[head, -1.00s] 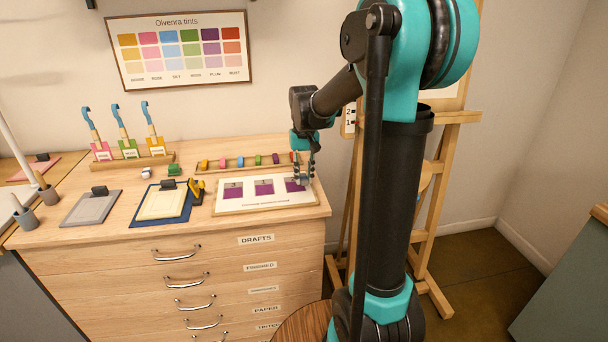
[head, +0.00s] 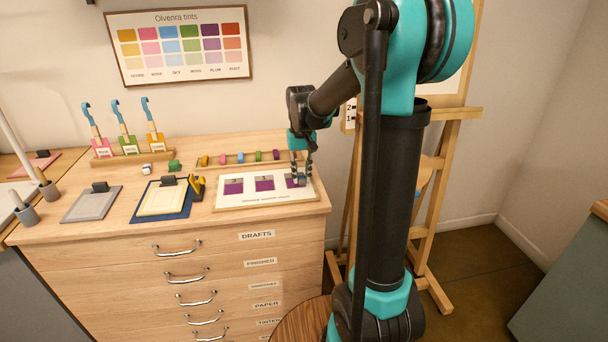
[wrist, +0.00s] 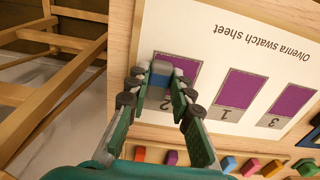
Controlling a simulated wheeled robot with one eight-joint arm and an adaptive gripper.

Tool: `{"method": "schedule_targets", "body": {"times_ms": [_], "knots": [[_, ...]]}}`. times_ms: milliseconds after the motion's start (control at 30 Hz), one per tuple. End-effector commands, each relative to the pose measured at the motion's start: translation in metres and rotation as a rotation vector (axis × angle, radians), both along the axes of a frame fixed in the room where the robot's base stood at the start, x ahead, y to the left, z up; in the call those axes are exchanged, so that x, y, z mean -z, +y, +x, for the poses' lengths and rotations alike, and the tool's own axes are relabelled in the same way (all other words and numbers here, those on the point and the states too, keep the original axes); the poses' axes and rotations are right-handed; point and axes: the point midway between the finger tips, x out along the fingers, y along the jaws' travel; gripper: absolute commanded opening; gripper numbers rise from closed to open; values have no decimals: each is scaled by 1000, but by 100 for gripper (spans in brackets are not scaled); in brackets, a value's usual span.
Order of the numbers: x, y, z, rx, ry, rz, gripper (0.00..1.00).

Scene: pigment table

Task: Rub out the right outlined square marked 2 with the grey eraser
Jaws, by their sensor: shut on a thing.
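The white swatch sheet (head: 240,203) lies on the cabinet top and bears three purple outlined squares. In the wrist view the square marked 2 (wrist: 186,68) is the one nearest my gripper, and it is still largely purple where it shows. My gripper (wrist: 160,88) is shut on the grey eraser (wrist: 160,70), a small block with a blue part. The eraser is over square 2 and hides part of it; whether it touches the paper I cannot tell. In the head view my gripper (head: 302,180) is at the sheet's right square.
A rack of coloured blocks (head: 240,160) runs behind the sheet. A yellow-and-black tool (head: 197,187) stands left of it, beside a clipboard on a blue mat (head: 140,213). The easel (head: 440,150) stands right of the cabinet.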

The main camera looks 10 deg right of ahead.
Motion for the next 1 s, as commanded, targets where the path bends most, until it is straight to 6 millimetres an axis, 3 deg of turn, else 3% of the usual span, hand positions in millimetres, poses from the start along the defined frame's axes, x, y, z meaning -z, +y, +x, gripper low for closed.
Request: {"method": "schedule_targets", "body": {"times_ms": [1000], "knots": [[0, 47, 0, -1, 0, 0, 0]]}}
